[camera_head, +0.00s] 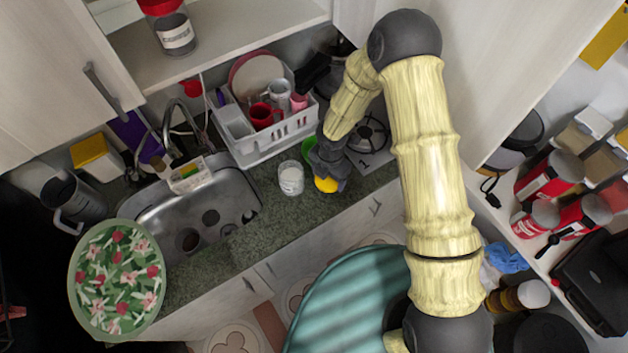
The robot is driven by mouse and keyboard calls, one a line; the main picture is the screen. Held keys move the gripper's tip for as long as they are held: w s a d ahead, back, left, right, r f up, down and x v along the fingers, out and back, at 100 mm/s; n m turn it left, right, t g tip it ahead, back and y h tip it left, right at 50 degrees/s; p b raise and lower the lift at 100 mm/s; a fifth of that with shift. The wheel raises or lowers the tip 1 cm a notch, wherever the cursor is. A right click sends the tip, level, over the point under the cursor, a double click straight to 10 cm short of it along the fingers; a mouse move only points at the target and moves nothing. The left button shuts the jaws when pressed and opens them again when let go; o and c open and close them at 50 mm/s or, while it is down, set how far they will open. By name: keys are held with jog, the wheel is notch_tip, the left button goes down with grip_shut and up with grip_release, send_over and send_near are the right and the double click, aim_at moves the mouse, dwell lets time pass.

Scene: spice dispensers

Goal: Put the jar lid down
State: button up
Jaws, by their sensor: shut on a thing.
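My gripper (329,170) is over the counter at the centre, pointing down, right of an open glass jar (291,179) with pale contents. It is shut on a small round yellow thing (326,185), which looks like the jar lid. The fingers hide part of it, and I cannot tell whether it touches the counter. A green round thing (308,148) shows just behind the gripper, partly hidden.
A steel sink (238,190) is to the left. The dark counter (283,219) is clear in front of the jar.

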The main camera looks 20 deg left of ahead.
jog(key=b, duration=0.4)
send_over(327, 197)
notch_tip(327, 197, down, 6)
jog(key=shift+r, duration=0.1)
jog(key=shift+f+b, duration=1.6)
jog(key=shift+f, duration=0.35)
jog(key=shift+f, duration=0.2)
jog(key=o, duration=0.9)
jog(key=shift+r, duration=0.1)
notch_tip(327, 197, up, 12)
jog(key=p, duration=0.9)
jog(key=shift+r+p, duration=0.15)
jog(key=shift+p, duration=0.15)
